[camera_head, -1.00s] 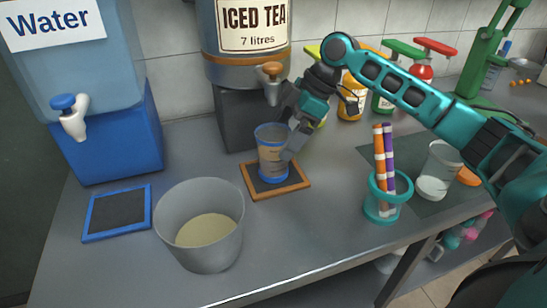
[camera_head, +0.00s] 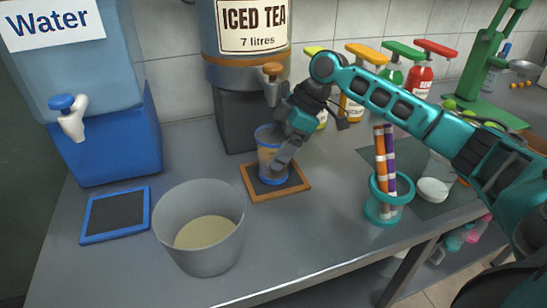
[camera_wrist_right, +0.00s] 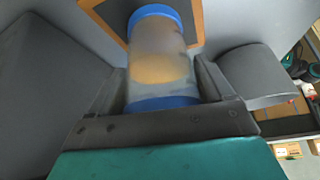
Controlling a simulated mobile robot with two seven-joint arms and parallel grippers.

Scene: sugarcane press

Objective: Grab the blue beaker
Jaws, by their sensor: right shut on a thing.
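The blue beaker (camera_head: 266,150) is a clear cup with blue bands at its rim and base and an orange patch on its side. It stands upright on the orange-framed mat (camera_head: 258,194) below the iced tea tap. My right gripper (camera_head: 279,166) reaches it from the right and is shut on it, covering part of its right side. In the right wrist view the beaker (camera_wrist_right: 157,65) sits between the two fingers of the right gripper (camera_wrist_right: 163,92). My left gripper is not in view.
The iced tea dispenser (camera_head: 245,70) stands right behind the beaker, its tap (camera_head: 272,72) just above. A grey bucket (camera_head: 200,255) stands at front left. A teal holder (camera_head: 388,210) with striped straws is on the right. The blue-framed mat (camera_head: 88,234) is empty.

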